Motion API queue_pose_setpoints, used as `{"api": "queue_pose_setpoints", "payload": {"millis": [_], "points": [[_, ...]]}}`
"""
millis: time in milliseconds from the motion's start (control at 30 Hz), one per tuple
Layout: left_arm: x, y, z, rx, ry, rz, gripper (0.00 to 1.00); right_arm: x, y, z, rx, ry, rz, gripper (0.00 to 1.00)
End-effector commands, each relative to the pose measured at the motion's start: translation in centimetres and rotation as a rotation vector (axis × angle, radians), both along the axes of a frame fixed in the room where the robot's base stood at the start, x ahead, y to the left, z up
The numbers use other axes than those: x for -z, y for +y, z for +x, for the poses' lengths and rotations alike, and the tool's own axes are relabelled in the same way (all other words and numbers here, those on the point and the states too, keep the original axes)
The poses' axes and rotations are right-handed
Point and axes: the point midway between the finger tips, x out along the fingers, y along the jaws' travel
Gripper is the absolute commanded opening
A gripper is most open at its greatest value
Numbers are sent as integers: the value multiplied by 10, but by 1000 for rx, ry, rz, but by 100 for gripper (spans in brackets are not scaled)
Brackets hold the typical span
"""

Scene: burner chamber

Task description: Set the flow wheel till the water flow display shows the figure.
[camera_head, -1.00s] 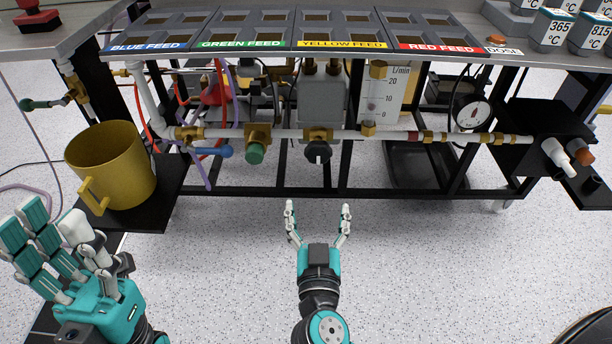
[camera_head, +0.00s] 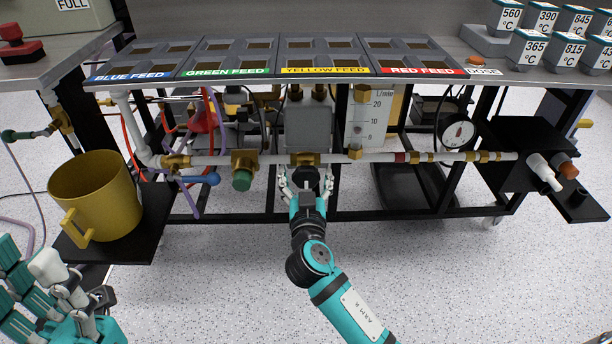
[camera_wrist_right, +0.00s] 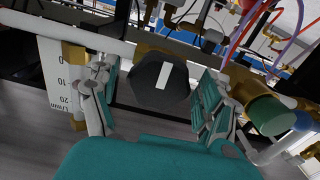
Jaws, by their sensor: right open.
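The flow wheel, a dark knob with a white mark, sits on the pipe under the bench; it shows in the right wrist view (camera_wrist_right: 160,86), and the hand partly covers it in the head view. My right gripper (camera_head: 307,183) is open, with its fingers on either side of the knob; I cannot tell whether they touch it. The water flow display, a white L/min scale (camera_head: 384,117) marked 0, 10 and 20, stands right of the knob. Its reading is too small to tell. My left gripper (camera_head: 52,290) is open and empty at the lower left, partly cut off.
A green knob (camera_head: 242,180) and a blue handle (camera_head: 203,179) are on the same pipe to the left. A brass mug (camera_head: 105,200) stands on a black shelf. A round dial gauge (camera_head: 458,133) is at the right. The floor in front is clear.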

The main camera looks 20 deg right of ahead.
Motion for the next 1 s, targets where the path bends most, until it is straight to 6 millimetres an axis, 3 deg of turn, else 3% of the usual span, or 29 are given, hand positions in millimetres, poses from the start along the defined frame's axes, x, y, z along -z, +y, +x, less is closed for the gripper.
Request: {"api": "queue_pose_setpoints", "payload": {"millis": [400, 833, 1000], "points": [[-6, 0, -1, 0, -22, -2, 39, 0, -4, 10, 1, 0, -1, 80], [-4, 1, -1, -2, -16, -5, 39, 0, -3, 9, 1, 0, 0, 25], [-3, 1, 0, -2, -12, -3, 39, 0, -3, 9, 1, 0, -1, 24]]}}
